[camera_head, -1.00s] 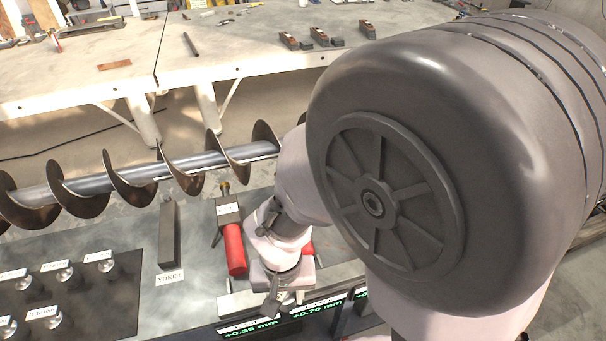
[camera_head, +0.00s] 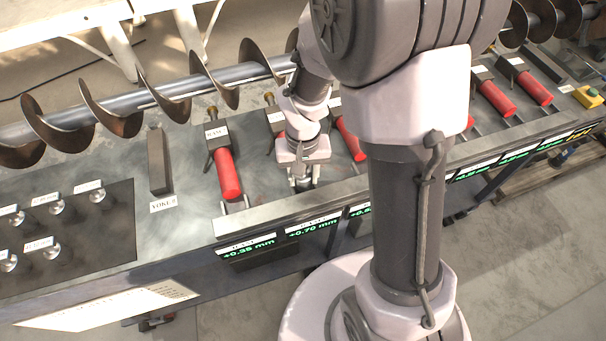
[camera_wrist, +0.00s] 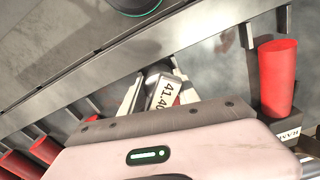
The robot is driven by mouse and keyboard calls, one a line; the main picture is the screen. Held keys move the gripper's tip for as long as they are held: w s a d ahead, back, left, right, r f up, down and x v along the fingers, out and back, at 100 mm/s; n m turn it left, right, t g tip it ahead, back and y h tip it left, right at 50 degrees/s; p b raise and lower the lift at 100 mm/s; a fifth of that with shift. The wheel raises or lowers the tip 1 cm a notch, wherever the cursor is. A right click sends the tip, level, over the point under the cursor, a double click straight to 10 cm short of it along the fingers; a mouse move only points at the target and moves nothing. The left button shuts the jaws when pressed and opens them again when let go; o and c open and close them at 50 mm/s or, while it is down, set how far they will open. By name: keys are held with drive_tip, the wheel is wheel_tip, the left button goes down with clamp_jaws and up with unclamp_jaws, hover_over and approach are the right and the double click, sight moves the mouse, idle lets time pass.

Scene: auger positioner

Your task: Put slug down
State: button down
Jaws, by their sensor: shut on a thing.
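In the wrist view my gripper (camera_wrist: 157,88) is shut on a slug (camera_wrist: 157,70), a small dark grey metal cylinder. A white tag reading about "41.40" shows at the jaws, its end cut off by my gripper body. In the head view my gripper (camera_head: 302,183) points down over the bench near its front edge, between two red cylinders. The slug is too small to make out there. Whether it touches the bench surface I cannot tell.
A red cylinder (camera_head: 228,173) lies left of my gripper and another (camera_head: 350,139) right of it. A dark board (camera_head: 100,215) with several labelled silver pegs is at left. A long auger (camera_head: 165,92) runs behind. Readouts (camera_head: 248,248) line the front edge.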

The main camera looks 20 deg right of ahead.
drive_tip(key=shift+f+b, duration=0.4)
drive_tip(key=shift+f, duration=0.2)
drive_tip(key=c, duration=0.9)
unclamp_jaws()
drive_tip(key=shift+r, duration=0.15)
wheel_tip(320, 180, up, 13)
drive_tip(key=p, duration=0.5)
drive_tip(key=shift+p, duration=0.3)
drive_tip(key=s+a+r+t, duration=0.1)
drive_tip(key=s+r+t, duration=0.1)
drive_tip(key=s+r, duration=0.2)
drive_tip(key=s+a+r+m+t+y, duration=0.1)
drive_tip(key=s+r+t, duration=0.1)
drive_tip(key=s+r, duration=0.2)
drive_tip(key=s+a+r+m+t+y, duration=0.1)
drive_tip(key=s+a+r, duration=0.1)
drive_tip(key=s+r, duration=0.2)
drive_tip(key=shift+s+r+t, duration=0.2)
drive_tip(key=shift+r, duration=0.65)
drive_tip(key=shift+s+r+t, duration=0.15)
drive_tip(key=shift+r+t, duration=0.05)
drive_tip(key=shift+r, duration=0.65)
